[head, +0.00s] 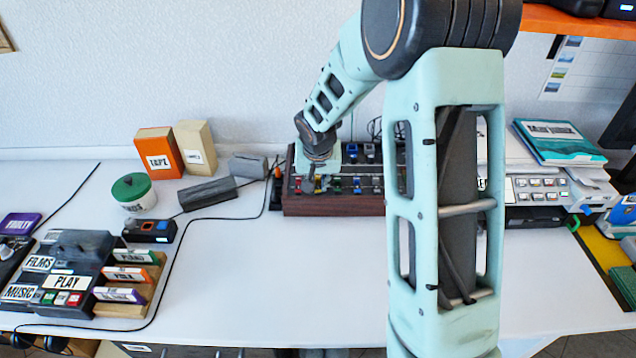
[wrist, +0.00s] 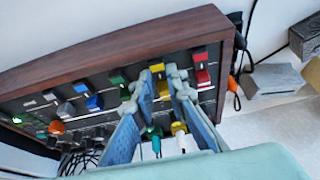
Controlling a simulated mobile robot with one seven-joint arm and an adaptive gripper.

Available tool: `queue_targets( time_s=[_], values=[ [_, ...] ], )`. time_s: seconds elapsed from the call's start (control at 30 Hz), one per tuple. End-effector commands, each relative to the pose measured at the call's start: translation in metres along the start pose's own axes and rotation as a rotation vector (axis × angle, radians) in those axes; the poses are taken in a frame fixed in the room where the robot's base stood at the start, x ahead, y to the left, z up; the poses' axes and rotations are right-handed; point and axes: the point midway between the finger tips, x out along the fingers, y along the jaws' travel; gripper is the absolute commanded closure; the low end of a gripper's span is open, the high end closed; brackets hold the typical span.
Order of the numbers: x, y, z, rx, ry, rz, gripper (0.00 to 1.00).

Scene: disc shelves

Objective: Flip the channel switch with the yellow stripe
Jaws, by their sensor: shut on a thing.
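The channel console (head: 335,206) is a wood-edged box with rows of coloured switches and knobs, at the back of the white table. In the wrist view its wooden edge (wrist: 120,48) runs along the top. A yellow-marked switch (wrist: 157,68) sits in the column between the red and green ones, with more yellow (wrist: 163,88) just below it. My gripper (wrist: 161,76) reaches down onto the panel, its blue-padded fingers on either side of this yellow part and closed on it. In the head view my gripper (head: 316,184) is over the console's left part, its fingertips unclear.
Red switches (wrist: 201,65) and green ones (wrist: 118,84) stand close on either side. A dark grey block (head: 207,193) and a grey box (head: 248,167) lie left of the console. The table in front (head: 290,270) is clear. Cables run behind the console.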

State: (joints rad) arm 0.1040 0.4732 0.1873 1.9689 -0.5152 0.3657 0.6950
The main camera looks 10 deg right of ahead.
Motion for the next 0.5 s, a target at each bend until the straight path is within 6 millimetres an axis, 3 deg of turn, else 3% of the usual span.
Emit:
queue_targets(
  time_s=[0.5],
  values=[
    [-0.0034, 0.0005, -0.0087, 0.002, -0.165, 0.001, 1.0]
  ],
)
